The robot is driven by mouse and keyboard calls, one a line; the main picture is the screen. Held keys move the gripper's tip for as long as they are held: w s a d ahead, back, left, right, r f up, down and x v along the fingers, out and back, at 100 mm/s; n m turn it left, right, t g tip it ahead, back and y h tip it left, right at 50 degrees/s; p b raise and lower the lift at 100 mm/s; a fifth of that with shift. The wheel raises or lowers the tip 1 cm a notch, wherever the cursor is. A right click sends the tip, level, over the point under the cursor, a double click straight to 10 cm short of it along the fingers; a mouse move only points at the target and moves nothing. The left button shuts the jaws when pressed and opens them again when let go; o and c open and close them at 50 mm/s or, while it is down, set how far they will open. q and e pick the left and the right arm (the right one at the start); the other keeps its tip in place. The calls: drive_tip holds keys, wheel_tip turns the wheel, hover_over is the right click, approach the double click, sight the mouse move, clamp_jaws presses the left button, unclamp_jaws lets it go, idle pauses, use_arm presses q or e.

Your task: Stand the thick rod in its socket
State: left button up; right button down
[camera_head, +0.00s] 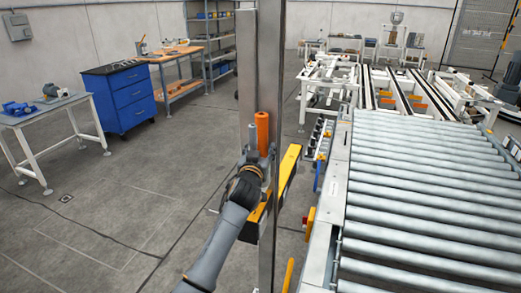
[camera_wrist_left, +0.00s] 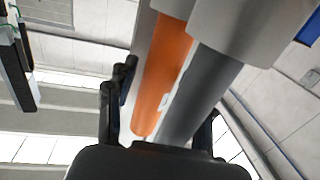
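The thick rod seems to be the orange rod (camera_head: 262,132), which stands upright against the steel column in the head view. A thinner grey rod (camera_head: 252,134) is just to its left. My left gripper (camera_head: 259,158) is at their lower part. In the left wrist view the orange rod (camera_wrist_left: 160,75) and a dark grey cylinder (camera_wrist_left: 205,95) lie side by side, running toward my left gripper (camera_wrist_left: 160,105). One black finger is left of the orange rod; the other is mostly hidden behind the grey cylinder. Whether the fingers touch the rod, I cannot tell. No socket is clearly visible.
The steel column (camera_head: 272,60) rises in the middle, with a yellow bar (camera_head: 287,170) beside my gripper. A roller conveyor (camera_head: 430,190) fills the right. A blue cabinet (camera_head: 127,98) and a white table (camera_head: 45,110) stand left. The floor at left is open.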

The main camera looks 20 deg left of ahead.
use_arm(q)
drive_tip(key=shift+f, duration=0.1)
drive_tip(key=shift+s, duration=0.25)
drive_tip(key=s+d, duration=0.1)
drive_tip(key=s, duration=1)
drive_tip(key=shift+s+d, duration=0.25)
